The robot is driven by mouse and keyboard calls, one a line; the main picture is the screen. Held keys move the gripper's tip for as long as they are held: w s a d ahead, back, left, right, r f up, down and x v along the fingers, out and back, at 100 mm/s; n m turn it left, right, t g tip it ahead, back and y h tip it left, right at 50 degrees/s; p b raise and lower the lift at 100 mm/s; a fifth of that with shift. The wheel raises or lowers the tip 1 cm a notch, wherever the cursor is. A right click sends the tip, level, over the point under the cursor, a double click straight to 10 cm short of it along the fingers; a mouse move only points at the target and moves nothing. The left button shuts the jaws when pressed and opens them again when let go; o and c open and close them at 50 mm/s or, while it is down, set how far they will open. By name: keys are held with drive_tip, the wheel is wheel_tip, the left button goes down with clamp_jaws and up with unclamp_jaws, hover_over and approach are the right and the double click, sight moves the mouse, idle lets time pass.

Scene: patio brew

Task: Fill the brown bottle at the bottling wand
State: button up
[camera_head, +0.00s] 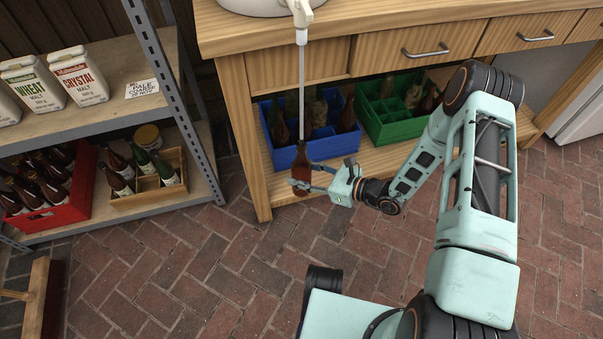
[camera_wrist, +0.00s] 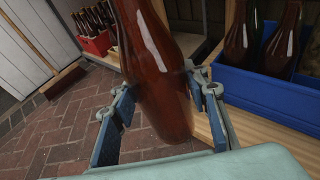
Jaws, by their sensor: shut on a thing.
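My gripper (camera_head: 315,180) is shut on the brown bottle (camera_head: 302,163), with one finger on each side of its body. The bottle is upright in the head view, held in front of the bench's lower shelf. In the wrist view the bottle (camera_wrist: 155,70) fills the space between the fingers, and its neck is out of the frame. The white bottling wand (camera_head: 301,85) hangs down from a white tap (camera_head: 300,12) at the bench edge. Its lower end meets the bottle's mouth in the head view; I cannot tell how far inside it goes.
A blue crate (camera_head: 287,157) with brown bottles and a green crate (camera_head: 385,133) stand on the bench's lower shelf (camera_head: 262,193) behind the bottle. A metal rack at left holds malt bags (camera_head: 80,78), a red crate (camera_head: 75,208) and a wooden crate (camera_head: 150,196). Brick floor is open in front.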

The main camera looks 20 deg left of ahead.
drive_tip(key=shift+r+p, duration=0.8)
drive_tip(key=shift+r, duration=0.45)
wheel_tip(320, 180, up, 18)
drive_tip(key=p, duration=1.3)
hover_over(301, 147)
drive_tip(key=w, duration=0.1)
drive_tip(key=shift+a+f, duration=0.1)
drive_tip(key=shift+f, duration=0.1)
drive_tip(key=shift+r+p, duration=0.45)
drive_tip(key=shift+r, duration=0.35)
idle(3.5)
